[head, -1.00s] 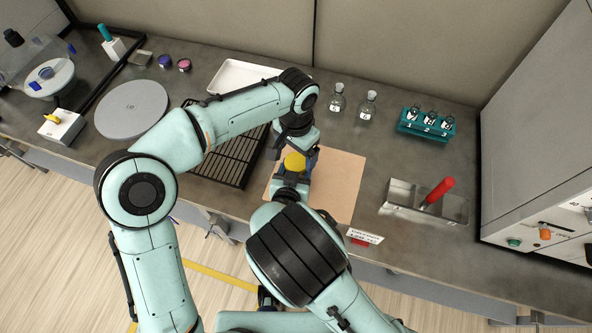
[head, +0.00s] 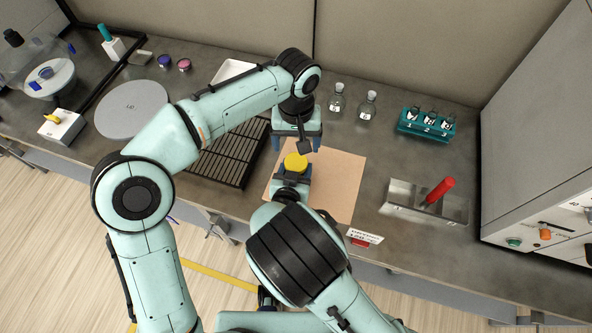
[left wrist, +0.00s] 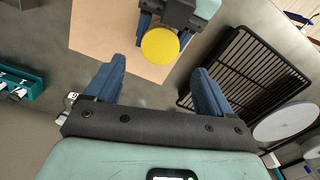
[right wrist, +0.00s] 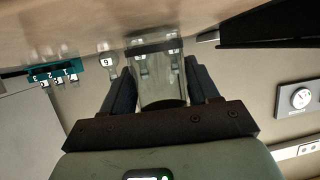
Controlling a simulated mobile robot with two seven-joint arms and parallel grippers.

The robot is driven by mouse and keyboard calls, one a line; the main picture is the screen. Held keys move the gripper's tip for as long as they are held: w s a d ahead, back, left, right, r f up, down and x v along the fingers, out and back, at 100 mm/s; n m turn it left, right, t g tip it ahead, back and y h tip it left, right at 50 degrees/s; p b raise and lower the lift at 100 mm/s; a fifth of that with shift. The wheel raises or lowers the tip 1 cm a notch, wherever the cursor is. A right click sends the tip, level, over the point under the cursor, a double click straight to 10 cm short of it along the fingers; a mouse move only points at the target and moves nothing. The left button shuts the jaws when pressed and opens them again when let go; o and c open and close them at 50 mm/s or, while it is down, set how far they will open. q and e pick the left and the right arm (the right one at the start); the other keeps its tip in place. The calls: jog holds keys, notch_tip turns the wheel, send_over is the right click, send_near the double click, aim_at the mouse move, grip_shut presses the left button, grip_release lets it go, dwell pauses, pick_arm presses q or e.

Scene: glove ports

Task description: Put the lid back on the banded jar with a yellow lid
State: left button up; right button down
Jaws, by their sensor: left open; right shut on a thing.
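The yellow lid (head: 296,161) sits level at the top of the jar; it also shows as a round disc in the left wrist view (left wrist: 160,45). The banded jar (right wrist: 160,72) is clear glass with a dark band, seen upside down in the right wrist view. My right gripper (head: 292,176) is shut on the jar from the front, over the brown mat. The joint between lid and jar is hidden. My left gripper (head: 297,145) is open and empty, just behind the lid and apart from it.
The brown mat (head: 340,180) lies around the jar, with a black rack (head: 225,160) to its left. Two flasks (head: 366,106) and a teal vial rack (head: 425,125) stand at right, a metal tray (head: 400,198) with a red handle nearer. A grey disc (head: 130,108) lies at left.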

aim_at(296, 162)
pick_arm(q)
jog(key=shift+r+n, duration=0.2)
jog(key=shift+n, duration=0.5)
jog(key=shift+f, duration=4)
jog(key=shift+c, duration=0.3)
jog(key=c, duration=1)
jog(key=m, duration=0.4)
jog(key=shift+m, duration=0.3)
jog(key=m, duration=0.5)
jog(key=shift+m, duration=0.4)
jog(key=o, duration=1.1)
